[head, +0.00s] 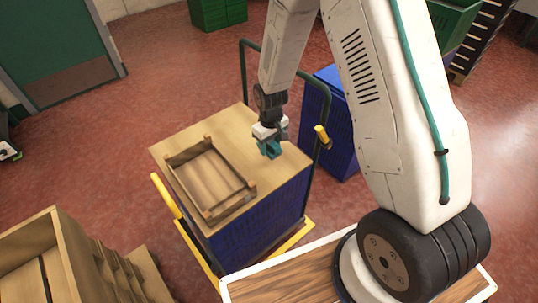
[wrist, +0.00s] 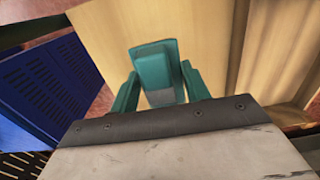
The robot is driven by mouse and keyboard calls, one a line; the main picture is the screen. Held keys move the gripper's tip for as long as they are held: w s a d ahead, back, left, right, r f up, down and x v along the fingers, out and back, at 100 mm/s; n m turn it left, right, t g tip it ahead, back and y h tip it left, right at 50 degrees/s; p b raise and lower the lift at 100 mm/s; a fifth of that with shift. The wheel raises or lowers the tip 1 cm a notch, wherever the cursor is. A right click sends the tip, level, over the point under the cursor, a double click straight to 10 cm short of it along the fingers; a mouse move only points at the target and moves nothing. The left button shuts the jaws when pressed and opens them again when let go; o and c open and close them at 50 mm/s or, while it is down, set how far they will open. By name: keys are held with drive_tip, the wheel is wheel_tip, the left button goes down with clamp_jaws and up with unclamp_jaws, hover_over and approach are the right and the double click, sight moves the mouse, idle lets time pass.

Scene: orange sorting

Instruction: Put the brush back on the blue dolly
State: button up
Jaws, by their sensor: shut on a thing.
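The blue dolly (head: 258,218) stands in the middle of the head view, with blue sides, a pale wooden top, a yellow base frame and a dark green push handle. My gripper (head: 269,150) is over the right part of that wooden top. In the wrist view, the gripper's teal fingers (wrist: 160,90) are shut on a teal block-like thing, which I take to be the brush (wrist: 155,60). Its lower part is hidden. I cannot tell whether it touches the wooden top.
A shallow wooden crate (head: 211,180) takes up the left and front part of the dolly's top. Another blue container (head: 343,150) stands behind the handle. A large wooden box (head: 60,260) is at the lower left. Red floor is open on the left.

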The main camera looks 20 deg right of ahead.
sight(269, 163)
drive_tip(key=shift+a+f, duration=0.15)
drive_tip(key=shift+f, duration=2.75)
drive_tip(key=shift+f, duration=0.15)
drive_tip(key=o, duration=1.1)
